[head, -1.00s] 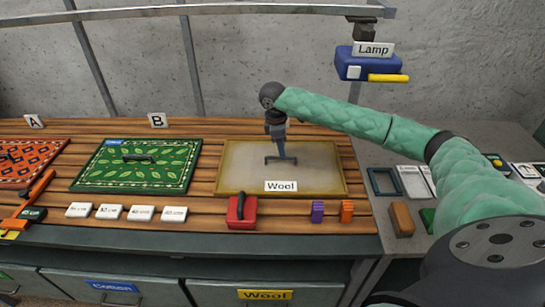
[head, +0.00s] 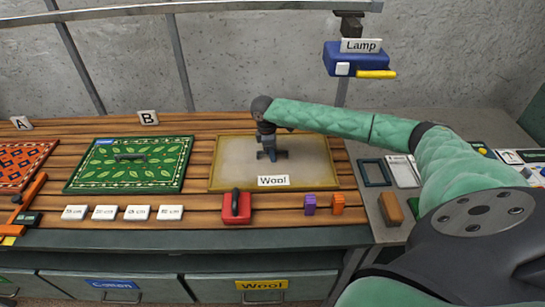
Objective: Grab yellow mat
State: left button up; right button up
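The yellow mat (head: 315,172) is a beige-grey rectangle with a yellow border, lying flat on the right part of the wooden slatted bench. A white "Wool" label (head: 273,181) stands at its front edge. A small dark handle sits at its middle, mostly covered by my gripper. My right gripper (head: 271,156) points down at the mat's middle, right at the handle. I cannot tell whether its fingers are apart or closed on the handle. My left gripper is not in view.
A green leaf-pattern mat (head: 160,172) and an orange patterned mat (head: 12,172) lie to the left. A red tool (head: 236,208), purple block (head: 310,204) and orange block (head: 338,203) stand along the front. A blue lamp (head: 350,60) hangs above at right.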

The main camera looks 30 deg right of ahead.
jog(key=shift+w+d+f, duration=0.1)
jog(key=shift+f, duration=0.3)
jog(key=shift+r, duration=0.1)
grip_shut()
